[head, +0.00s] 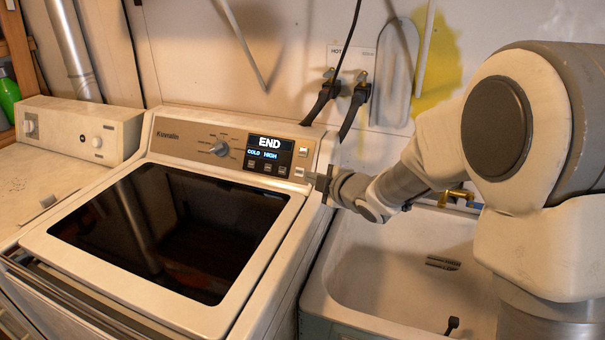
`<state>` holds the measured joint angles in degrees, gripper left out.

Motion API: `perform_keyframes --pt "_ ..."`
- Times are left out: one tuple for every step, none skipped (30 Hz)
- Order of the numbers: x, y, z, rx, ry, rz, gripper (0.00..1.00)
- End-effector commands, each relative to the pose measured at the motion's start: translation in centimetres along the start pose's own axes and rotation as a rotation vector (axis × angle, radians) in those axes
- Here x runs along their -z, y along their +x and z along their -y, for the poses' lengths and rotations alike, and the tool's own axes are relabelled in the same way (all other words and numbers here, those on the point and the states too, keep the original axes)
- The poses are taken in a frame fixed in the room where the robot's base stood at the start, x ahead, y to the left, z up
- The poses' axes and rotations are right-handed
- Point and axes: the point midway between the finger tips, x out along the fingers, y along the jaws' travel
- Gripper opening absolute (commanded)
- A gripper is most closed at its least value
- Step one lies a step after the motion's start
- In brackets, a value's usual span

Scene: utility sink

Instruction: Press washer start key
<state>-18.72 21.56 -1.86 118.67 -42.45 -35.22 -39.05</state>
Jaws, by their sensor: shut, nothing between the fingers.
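The washer (83,240) stands left of centre with its dark glass lid closed. Its control panel (190,140) runs along the back, with a round dial (219,149) and a display (269,150) reading END, COLD and HIGH. Two small square keys sit right of the display, an upper key (303,153) and a lower key (299,171); their labels are too small to read. My gripper (312,178) is shut and empty, with its tips just right of the lower key. I cannot tell whether the tips touch it.
A sink (385,262) with a brass tap (456,195) lies right of the washer, under my arm. Black hoses (322,100) hang from wall valves behind. A second appliance (75,128) stands at the left. A green bottle (8,95) is at the far left.

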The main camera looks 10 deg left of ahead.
Motion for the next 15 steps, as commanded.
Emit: perform_keyframes --pt "0.0 0.9 0.2 0.003 0.000 -0.001 0.00" --pt "0.0 1.4 0.1 0.002 0.000 -0.001 0.00" --pt "0.0 2.1 0.1 0.003 0.000 -0.001 0.00" --pt "0.0 2.7 0.1 0.002 -0.001 -0.002 0.00" --pt "0.0 3.2 0.2 0.003 0.000 -0.001 0.00" --pt "0.0 4.0 0.1 0.002 0.000 -0.001 0.00" --pt "0.0 4.5 0.1 0.002 0.000 0.000 0.00" --pt "0.0 5.0 0.1 0.002 0.000 0.000 0.00" --pt "0.0 5.8 0.1 0.002 -0.001 0.000 0.00" --pt "0.0 6.3 0.2 0.003 -0.001 0.000 0.00" --pt "0.0 6.8 0.1 0.002 -0.001 0.000 0.00" --pt "0.0 7.5 0.1 0.002 -0.001 0.000 0.00" --pt "0.0 8.1 0.1 0.002 0.000 0.000 0.00" --pt "0.0 8.6 0.1 0.001 0.000 0.000 0.00" --pt "-0.6 8.9 0.1 0.001 0.001 0.004 0.00"
